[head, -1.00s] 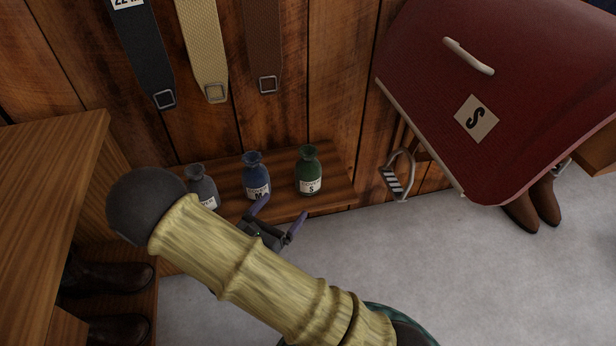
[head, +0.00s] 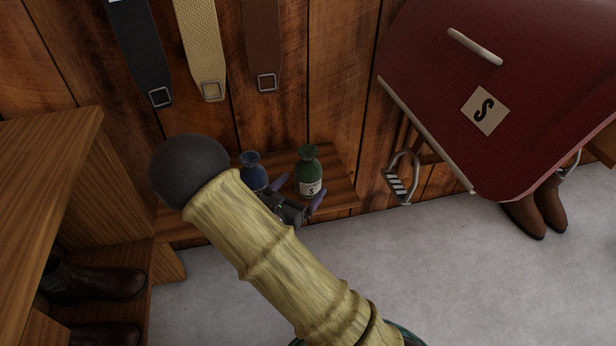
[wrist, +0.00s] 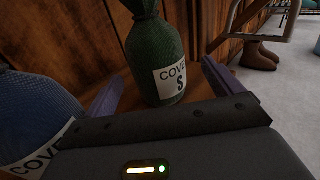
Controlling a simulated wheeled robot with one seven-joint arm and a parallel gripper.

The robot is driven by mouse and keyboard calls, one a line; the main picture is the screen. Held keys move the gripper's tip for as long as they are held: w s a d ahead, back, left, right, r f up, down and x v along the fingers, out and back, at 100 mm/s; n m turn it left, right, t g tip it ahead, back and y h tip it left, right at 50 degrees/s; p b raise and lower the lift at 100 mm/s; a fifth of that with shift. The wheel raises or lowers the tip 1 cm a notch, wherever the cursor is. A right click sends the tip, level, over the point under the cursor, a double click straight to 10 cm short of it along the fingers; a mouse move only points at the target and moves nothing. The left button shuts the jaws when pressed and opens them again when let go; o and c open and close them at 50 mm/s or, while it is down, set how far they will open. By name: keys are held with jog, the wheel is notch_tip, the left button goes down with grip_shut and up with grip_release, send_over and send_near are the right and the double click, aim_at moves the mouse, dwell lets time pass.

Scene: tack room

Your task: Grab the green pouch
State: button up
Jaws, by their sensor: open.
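The green pouch (head: 309,172) stands upright on a low wooden shelf against the plank wall, with a white label marked S. In the wrist view the green pouch (wrist: 156,55) is just ahead, between the two purple fingers and apart from the right one. My gripper (head: 297,192) is open and empty, in front of the pouch; it also shows in the wrist view (wrist: 160,92). The pouch's neck is tied, and its top is cut off in the wrist view.
A blue pouch (head: 252,172) stands close on the left, partly hidden by my arm; it also shows in the wrist view (wrist: 38,115). The wooden shelf (head: 340,188) ends right of the green pouch.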

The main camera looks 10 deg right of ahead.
aim_at(308, 151)
jog(key=b+x, duration=0.2)
jog(key=x, duration=0.2)
jog(key=shift+w+f+b, duration=0.2)
jog(key=shift+w+b, duration=0.05)
jog(key=shift+b, duration=0.15)
jog(key=shift+w+d+r, duration=0.15)
jog(key=shift+w, duration=0.05)
jog(key=c, duration=1.1)
jog(key=shift+r+p, duration=3.05)
jog(key=shift+r, duration=1.95)
jog(key=shift+c, duration=0.2)
